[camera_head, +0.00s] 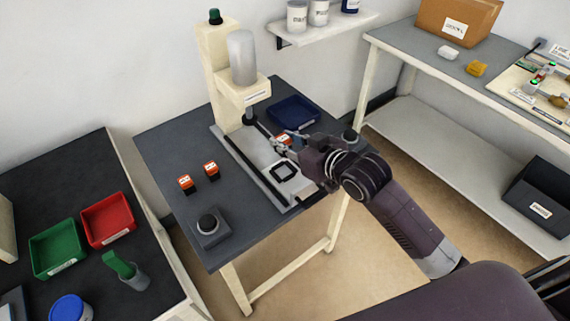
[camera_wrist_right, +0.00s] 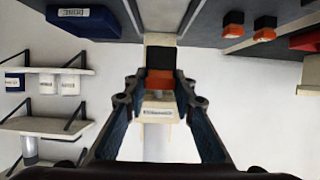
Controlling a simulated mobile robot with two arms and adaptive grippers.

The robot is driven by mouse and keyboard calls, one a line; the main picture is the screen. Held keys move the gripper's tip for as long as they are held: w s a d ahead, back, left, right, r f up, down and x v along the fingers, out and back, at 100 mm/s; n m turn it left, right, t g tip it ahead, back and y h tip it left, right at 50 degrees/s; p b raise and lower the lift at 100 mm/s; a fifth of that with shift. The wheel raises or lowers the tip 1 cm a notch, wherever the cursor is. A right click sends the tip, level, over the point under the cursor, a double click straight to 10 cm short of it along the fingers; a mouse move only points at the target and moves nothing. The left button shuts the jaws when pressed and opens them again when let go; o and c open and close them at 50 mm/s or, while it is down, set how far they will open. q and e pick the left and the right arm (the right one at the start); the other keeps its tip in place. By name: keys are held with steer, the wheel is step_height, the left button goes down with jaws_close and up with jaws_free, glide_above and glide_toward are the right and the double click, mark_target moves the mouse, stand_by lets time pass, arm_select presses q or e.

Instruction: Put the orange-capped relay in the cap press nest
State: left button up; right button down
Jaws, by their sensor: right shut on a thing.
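My right gripper (camera_head: 284,143) is shut on an orange-capped relay (camera_head: 283,138) and holds it behind the cap press nest (camera_head: 285,171). In the right wrist view, which looks upside down, the held relay (camera_wrist_right: 160,67) shows its dark body and orange cap between the fingers (camera_wrist_right: 157,88). The nest is a dark square frame on the light plate at the front of the press (camera_head: 215,65); it looks empty. Two more orange-capped relays (camera_head: 185,183) (camera_head: 211,170) stand on the table left of the press. My left gripper is not in view.
A blue bin (camera_head: 293,111) stands behind my right gripper. A box with a black button (camera_head: 208,225) sits at the table's front left. The press column and head rise behind the nest. The dark table (camera_head: 165,140) is bare around the two standing relays.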

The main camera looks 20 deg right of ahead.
step_height(320, 180, down, 5)
steer(key=shift+r, duration=0.1)
steer(key=shift+f, duration=2.05)
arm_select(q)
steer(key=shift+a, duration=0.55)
arm_select(e)
steer(key=c, duration=1.6)
jaws_free()
arm_select(q)
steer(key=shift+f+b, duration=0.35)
steer(key=shift+b, duration=0.05)
arm_select(e)
steer(key=v, duration=1.2)
